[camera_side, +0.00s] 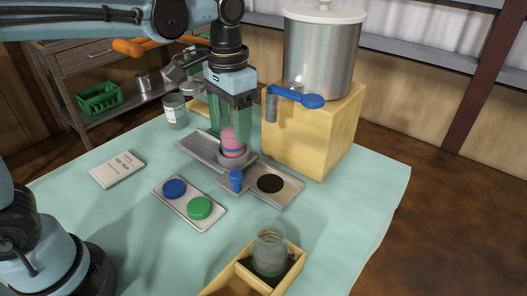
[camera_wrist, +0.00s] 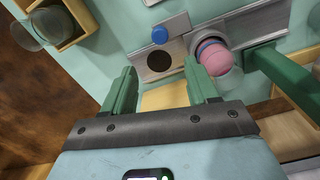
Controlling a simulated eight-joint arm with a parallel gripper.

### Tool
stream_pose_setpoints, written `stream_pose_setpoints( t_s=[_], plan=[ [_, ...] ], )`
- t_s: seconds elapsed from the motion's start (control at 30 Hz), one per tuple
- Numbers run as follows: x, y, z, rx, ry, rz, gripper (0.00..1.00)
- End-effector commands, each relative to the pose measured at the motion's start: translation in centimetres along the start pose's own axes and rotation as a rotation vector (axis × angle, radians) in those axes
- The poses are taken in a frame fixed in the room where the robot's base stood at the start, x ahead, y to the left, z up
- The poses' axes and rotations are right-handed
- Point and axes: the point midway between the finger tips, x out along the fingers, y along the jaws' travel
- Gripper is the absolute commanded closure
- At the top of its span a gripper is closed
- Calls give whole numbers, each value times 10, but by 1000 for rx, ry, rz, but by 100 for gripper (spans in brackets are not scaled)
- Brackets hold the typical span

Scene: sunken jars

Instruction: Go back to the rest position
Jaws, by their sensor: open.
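My gripper (camera_side: 231,128) is open, with its green fingers pointing down over the metal plates in the middle of the table. In the wrist view the fingers of my gripper (camera_wrist: 161,72) are spread with nothing held between them. A pink-topped piece with a blue band (camera_side: 234,143) stands in a round holder on the back plate. In the side view it overlaps the fingertips; in the wrist view the pink piece (camera_wrist: 214,58) lies just beyond the right finger, outside the gap. I cannot tell whether that finger touches it.
A wooden block (camera_side: 298,134) with a steel pot (camera_side: 321,55) and blue-handled tap stands close at the right. A tray with blue and green lids (camera_side: 190,203), a glass jar (camera_side: 269,250) in a wooden box and a label card (camera_side: 118,168) lie around.

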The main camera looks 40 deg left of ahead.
Motion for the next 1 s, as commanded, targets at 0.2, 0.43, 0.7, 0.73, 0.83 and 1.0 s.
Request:
stream_pose_setpoints(
  t_s=[0.2,0.43,0.7,0.73,0.83,1.0],
  plan=[
    [1,-10,14,-31,79,-3,41],
    [10,-32,48,-108,289,-19,41],
    [32,-50,80,-187,522,-52,41],
    [34,-52,82,-193,540,-55,41],
    [39,-55,87,-208,586,-64,41],
    [43,-57,90,-217,618,-70,41]
  ],
)
